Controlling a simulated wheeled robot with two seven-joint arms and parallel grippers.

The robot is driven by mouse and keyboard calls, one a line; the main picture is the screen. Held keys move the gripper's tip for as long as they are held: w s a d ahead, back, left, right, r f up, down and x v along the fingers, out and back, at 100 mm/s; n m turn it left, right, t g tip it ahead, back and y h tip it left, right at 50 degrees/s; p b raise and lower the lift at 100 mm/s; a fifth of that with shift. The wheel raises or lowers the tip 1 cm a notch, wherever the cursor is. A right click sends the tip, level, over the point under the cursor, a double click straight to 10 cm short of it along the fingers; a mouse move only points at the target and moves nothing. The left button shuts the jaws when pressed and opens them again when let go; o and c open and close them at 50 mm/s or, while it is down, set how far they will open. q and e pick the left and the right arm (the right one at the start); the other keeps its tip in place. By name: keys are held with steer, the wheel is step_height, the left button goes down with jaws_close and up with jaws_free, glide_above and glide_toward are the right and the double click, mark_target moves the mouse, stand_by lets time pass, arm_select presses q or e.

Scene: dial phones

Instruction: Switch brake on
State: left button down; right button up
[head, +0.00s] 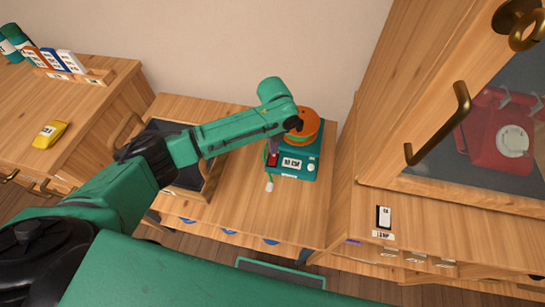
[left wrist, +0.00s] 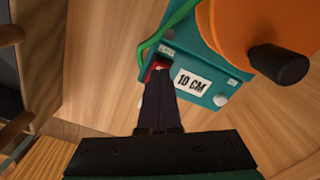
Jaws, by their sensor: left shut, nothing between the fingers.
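A teal device (head: 309,166) with an orange wheel on top and a "10 CM" label stands on the wooden desk. It also shows in the left wrist view (left wrist: 211,70), with a dark knob on its orange wheel (left wrist: 262,22). A small red switch (head: 272,160) sits on the device's left side; in the left wrist view the red part (left wrist: 159,66) shows just beyond my fingertips, under a small label too blurred to read. My left gripper (head: 275,148) is shut and empty, its tips (left wrist: 158,76) at the red switch. Whether they touch it, I cannot tell. My right gripper is not in view.
A green cord (left wrist: 170,27) runs along the device to a pale end piece (head: 269,186). A dark-panelled wooden frame (head: 211,183) stands left of it. A cabinet with a red dial phone (head: 490,135) rises at right. The desk front is clear.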

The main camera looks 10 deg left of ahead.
arm_select(q)
steer(key=shift+f+b, duration=0.5)
steer(key=shift+f, duration=0.45)
stand_by(0.5)
step_height(320, 180, up, 7)
steer(key=p, duration=0.8)
steer(key=shift+r, duration=0.1)
